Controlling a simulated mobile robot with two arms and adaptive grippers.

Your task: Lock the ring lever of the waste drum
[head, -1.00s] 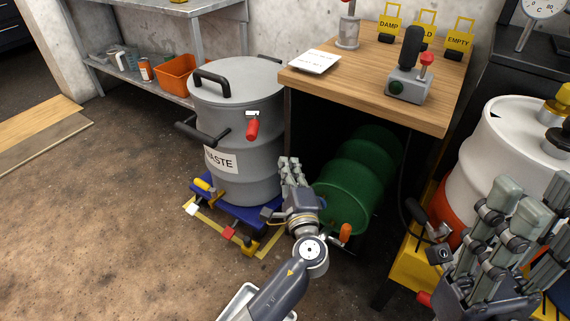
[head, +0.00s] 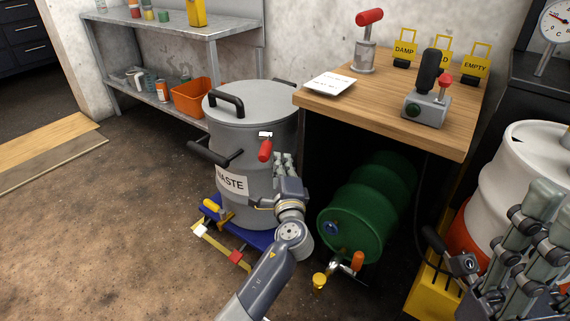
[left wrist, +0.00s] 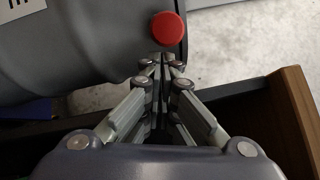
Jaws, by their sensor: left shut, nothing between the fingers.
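The grey waste drum (head: 255,185) stands upright with its lid (head: 250,101) on. Its ring lever (head: 265,150), with a red grip, hangs slanting down at the drum's front right below the rim. In the left wrist view, the red round end of the lever (left wrist: 168,28) shows just beyond my fingertips, against the drum's grey side (left wrist: 90,45). My left gripper (head: 284,159) is beside the drum, right of the lever; its fingers are together and hold nothing. My right gripper (head: 540,190) is at the right edge, partly cut off, its opening unclear.
A metal shelf (head: 165,35) stands behind left. The floor at left is open.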

